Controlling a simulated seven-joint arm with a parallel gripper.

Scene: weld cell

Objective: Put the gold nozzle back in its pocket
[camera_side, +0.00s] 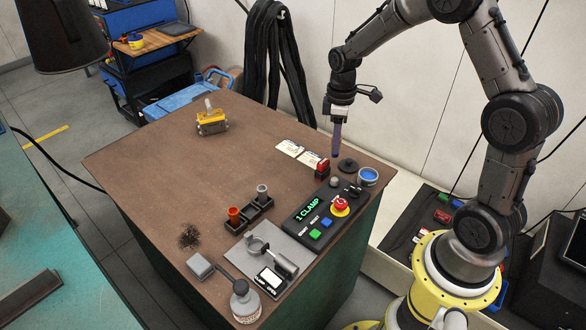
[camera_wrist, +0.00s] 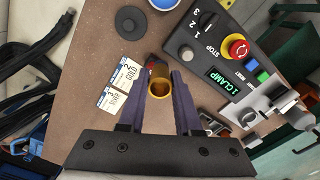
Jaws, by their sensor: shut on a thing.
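The gold nozzle (camera_wrist: 159,82) is between the fingers of my gripper (camera_wrist: 160,88) in the wrist view, with its open round end facing the camera. In the side view my gripper (camera_side: 337,140) points down above the back right of the table, and the nozzle cannot be made out there. A dark rack (camera_side: 250,216) stands near the table's front, well away from my gripper. It holds an orange-red nozzle (camera_side: 234,213) and a grey nozzle (camera_side: 262,191). The space between these two looks empty. In the wrist view my right finger partly hides the rack.
A control box (camera_side: 318,213) reading "1 CLAMP" has a red stop button (camera_side: 340,205). A blue-topped tin (camera_side: 367,177), black disc (camera_side: 348,165), red stamp (camera_side: 322,168) and two cards (camera_side: 290,148) lie nearby. A clamp fixture (camera_side: 270,268) is in front. The table's middle is clear.

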